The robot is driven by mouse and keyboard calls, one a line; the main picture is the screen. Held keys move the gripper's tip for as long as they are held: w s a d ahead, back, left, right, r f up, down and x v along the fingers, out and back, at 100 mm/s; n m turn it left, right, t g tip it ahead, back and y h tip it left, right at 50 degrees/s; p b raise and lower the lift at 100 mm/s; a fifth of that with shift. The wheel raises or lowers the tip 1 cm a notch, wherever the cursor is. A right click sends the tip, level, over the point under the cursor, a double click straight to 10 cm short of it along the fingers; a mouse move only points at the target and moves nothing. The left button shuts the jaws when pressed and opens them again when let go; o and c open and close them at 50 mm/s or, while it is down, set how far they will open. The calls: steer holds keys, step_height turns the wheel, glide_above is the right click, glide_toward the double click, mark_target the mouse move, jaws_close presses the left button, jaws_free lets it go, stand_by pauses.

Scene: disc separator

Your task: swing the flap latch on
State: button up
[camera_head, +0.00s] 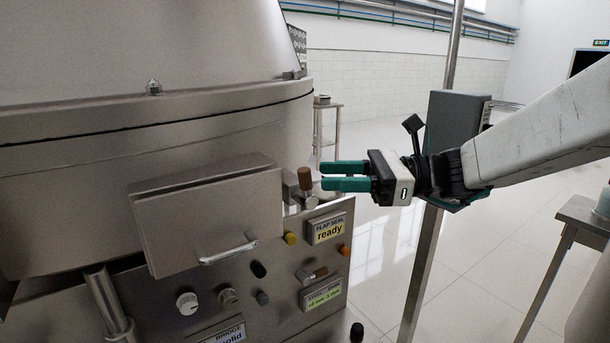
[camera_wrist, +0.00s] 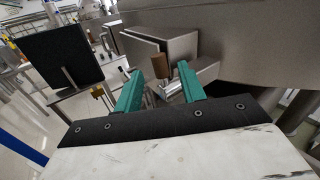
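The flap (camera_head: 212,220) is a flat steel cover with a bar handle (camera_head: 228,249) on the front of the separator. The flap latch (camera_head: 306,180) has a brown grip on a metal post and stands roughly upright at the flap's right side. My gripper (camera_head: 322,176) is open, just right of the latch, its teal fingers pointing at it. In the wrist view the brown latch grip (camera_wrist: 160,64) shows between and beyond the two fingertips (camera_wrist: 160,72). Contact between fingers and latch cannot be made out. The flap also shows in the wrist view (camera_wrist: 145,48).
A panel sign reading "FLAP SEAL ready" (camera_head: 327,228) sits below the latch. A steel post (camera_head: 424,260) stands behind my arm. A table (camera_head: 585,215) is at right.

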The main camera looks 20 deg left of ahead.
mark_target(302, 191)
steer(key=x, duration=0.5)
steer(key=shift+a, duration=0.2)
jaws_close()
steer(key=shift+s+a+f+n+h, duration=0.1)
steer(key=shift+s+a+n+h, duration=0.15)
steer(key=shift+n+h, duration=0.35)
steer(key=shift+d, duration=0.1)
jaws_free()
